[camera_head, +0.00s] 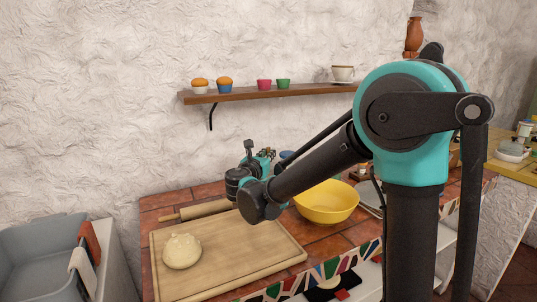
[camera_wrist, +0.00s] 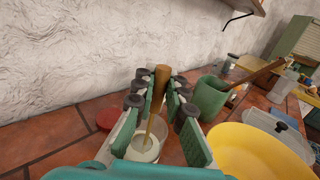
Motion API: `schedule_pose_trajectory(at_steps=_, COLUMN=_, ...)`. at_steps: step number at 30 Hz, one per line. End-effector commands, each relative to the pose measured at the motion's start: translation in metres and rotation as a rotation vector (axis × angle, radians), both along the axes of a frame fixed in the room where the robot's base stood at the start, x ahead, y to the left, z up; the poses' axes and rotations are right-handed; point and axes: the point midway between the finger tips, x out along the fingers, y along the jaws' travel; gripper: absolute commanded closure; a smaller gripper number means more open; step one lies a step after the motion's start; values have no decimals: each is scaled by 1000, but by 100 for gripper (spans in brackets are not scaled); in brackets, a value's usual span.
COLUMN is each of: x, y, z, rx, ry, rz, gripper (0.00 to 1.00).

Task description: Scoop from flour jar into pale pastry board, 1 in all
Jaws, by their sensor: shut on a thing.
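My gripper (camera_wrist: 160,101) is shut on the wooden handle (camera_wrist: 155,115) of a scoop. The handle stands nearly upright between the pads, and its lower end reaches the mouth of a pale jar (camera_wrist: 143,150) with whitish contents. The scoop's head is hidden, so I cannot tell how deep it sits or whether it holds flour. In the head view my gripper (camera_head: 266,156) is small, at the back of the counter, and the jar is hidden behind my arm. The pale pastry board (camera_head: 235,250) lies at the front left with a cream dough lump (camera_head: 182,251) on it.
A rolling pin (camera_head: 205,209) lies along the board's back edge. A yellow bowl (camera_head: 327,203) stands to the right of the board. A red lid (camera_wrist: 107,119) lies left of the jar, and a green pot (camera_wrist: 210,98) stands right. A shelf (camera_head: 260,92) hangs above.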

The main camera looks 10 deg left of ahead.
Motion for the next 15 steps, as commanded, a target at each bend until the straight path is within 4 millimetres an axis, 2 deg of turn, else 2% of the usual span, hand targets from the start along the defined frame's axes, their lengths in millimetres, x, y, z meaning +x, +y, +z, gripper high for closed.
schedule_pose_trajectory(at_steps=8, x=0, y=0, z=2, rx=0, ry=0, rz=0, gripper=100)
schedule_pose_trajectory(at_steps=15, x=0, y=0, z=18, rx=0, ry=0, rz=0, gripper=100)
